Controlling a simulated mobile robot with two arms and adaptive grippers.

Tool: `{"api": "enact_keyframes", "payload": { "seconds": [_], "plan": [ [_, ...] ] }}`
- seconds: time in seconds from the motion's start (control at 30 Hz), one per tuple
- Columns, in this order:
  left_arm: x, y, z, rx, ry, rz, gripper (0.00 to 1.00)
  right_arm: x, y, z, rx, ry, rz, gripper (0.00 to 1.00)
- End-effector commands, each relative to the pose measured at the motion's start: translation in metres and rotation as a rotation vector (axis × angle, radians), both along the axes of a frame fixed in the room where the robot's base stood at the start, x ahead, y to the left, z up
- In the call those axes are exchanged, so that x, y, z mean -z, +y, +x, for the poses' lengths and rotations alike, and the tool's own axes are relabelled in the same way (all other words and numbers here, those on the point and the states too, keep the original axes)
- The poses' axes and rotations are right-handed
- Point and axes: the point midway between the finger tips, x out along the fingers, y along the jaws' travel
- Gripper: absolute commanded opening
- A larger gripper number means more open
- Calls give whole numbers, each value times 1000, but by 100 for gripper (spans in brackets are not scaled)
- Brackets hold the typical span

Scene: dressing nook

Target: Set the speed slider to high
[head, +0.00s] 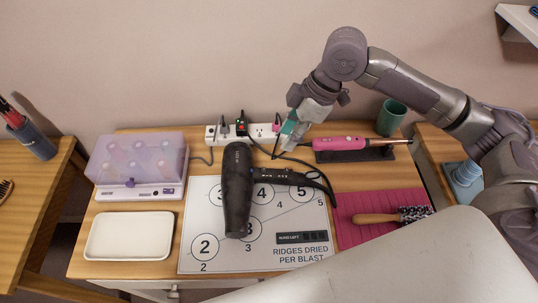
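A black hair dryer (238,192) lies on a white printed mat (202,262), its barrel running from back to front. Its handle (282,177) points right and bears small controls; the speed slider's setting is too small to read. My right gripper (288,139) comes down from the back right, behind the handle and in front of the power strip (262,132). It is apart from the dryer in the picture. Its fingers are small and partly hidden, so I cannot tell whether they are open. My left gripper is out of view.
A pink styling iron (339,143) lies right of the gripper, near a green cup (391,116). A brush (376,218) lies on a pink mat (352,237). A lilac roller box (133,158) and white tray (130,235) stand left. The dryer's cord loops beside its handle.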

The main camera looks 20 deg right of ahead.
Motion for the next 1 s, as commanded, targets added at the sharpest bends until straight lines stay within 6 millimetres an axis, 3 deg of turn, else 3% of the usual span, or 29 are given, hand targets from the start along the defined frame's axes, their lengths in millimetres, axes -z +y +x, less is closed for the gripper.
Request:
{"api": "enact_keyframes", "payload": {
  "seconds": [0.23, 0.5, 0.7, 1.0],
  "plan": [
    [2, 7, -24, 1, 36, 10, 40, 50, 21, 4, -1, 5, 1, 38],
    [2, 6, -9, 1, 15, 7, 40, 94, 38, 8, -1, 2, 1, 38],
    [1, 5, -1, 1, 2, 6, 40, 108, 44, 10, -1, 0, 0, 38],
    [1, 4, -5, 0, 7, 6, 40, 109, 44, 10, -1, -1, 0, 38]
  ]
}}
